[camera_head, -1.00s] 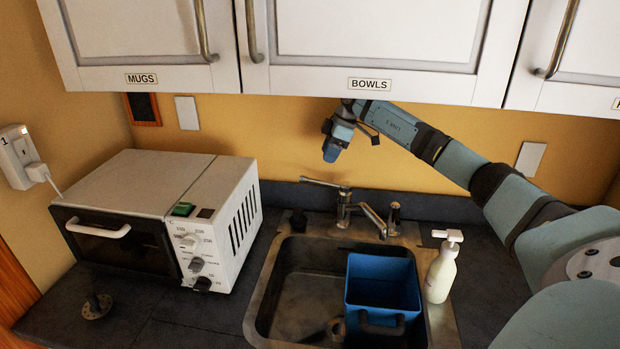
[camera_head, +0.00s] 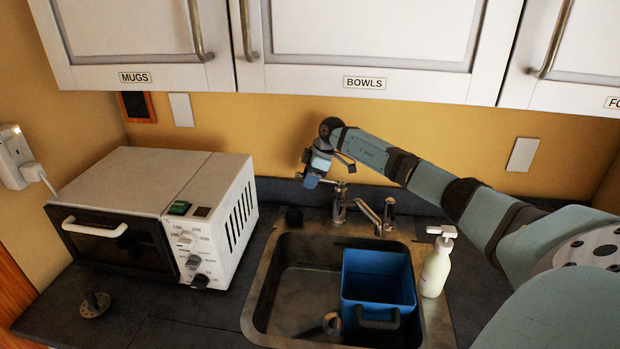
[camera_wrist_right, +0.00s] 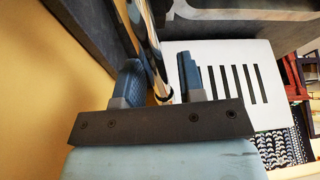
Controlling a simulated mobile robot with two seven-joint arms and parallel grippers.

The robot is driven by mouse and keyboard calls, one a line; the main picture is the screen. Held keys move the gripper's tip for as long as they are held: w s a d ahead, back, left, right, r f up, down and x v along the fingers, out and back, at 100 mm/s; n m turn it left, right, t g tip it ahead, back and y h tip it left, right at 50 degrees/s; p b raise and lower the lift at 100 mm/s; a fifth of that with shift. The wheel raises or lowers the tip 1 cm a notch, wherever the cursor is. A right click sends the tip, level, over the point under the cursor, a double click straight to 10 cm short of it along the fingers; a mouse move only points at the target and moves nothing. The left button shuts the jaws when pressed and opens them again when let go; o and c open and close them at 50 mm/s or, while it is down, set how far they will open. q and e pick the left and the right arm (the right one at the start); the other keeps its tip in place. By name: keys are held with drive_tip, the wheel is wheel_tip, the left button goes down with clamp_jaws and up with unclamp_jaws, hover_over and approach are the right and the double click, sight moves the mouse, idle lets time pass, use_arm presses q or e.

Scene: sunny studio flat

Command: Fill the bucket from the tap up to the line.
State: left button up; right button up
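The blue bucket (camera_head: 362,292) stands upright in the right part of the sink. No water shows in it, and I cannot make out a line. The metal tap (camera_head: 341,212) is behind the sink, its spout (camera_head: 370,216) pointing toward the bucket's back rim. No stream shows. My right gripper (camera_head: 311,181) is at the end of the tap's lever, pointing down. In the right wrist view my right gripper (camera_wrist_right: 160,80) has its fingers apart, with the shiny lever (camera_wrist_right: 152,52) between them; I see gaps beside it. My left gripper is out of view.
A white soap bottle (camera_head: 437,264) stands right of the sink (camera_head: 296,286). A white toaster oven (camera_head: 190,215) is on the left, also in the wrist view (camera_wrist_right: 222,62). Wall cupboards (camera_head: 370,45) hang above my right arm. A round object lies in the sink by the bucket.

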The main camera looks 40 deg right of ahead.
clamp_jaws()
drive_tip(key=shift+s+d+r+t+y+p, duration=0.15)
drive_tip(key=shift+r+t+y+p, duration=0.15)
drive_tip(key=shift+r+p, duration=0.2)
drive_tip(key=shift+s+d+r+t+y+p, duration=0.1)
drive_tip(key=shift+s+r+t+y+p, duration=0.05)
drive_tip(key=shift+r+t+y+p, duration=0.4)
drive_tip(key=shift+f, duration=0.15)
drive_tip(key=shift+o, duration=0.9)
unclamp_jaws()
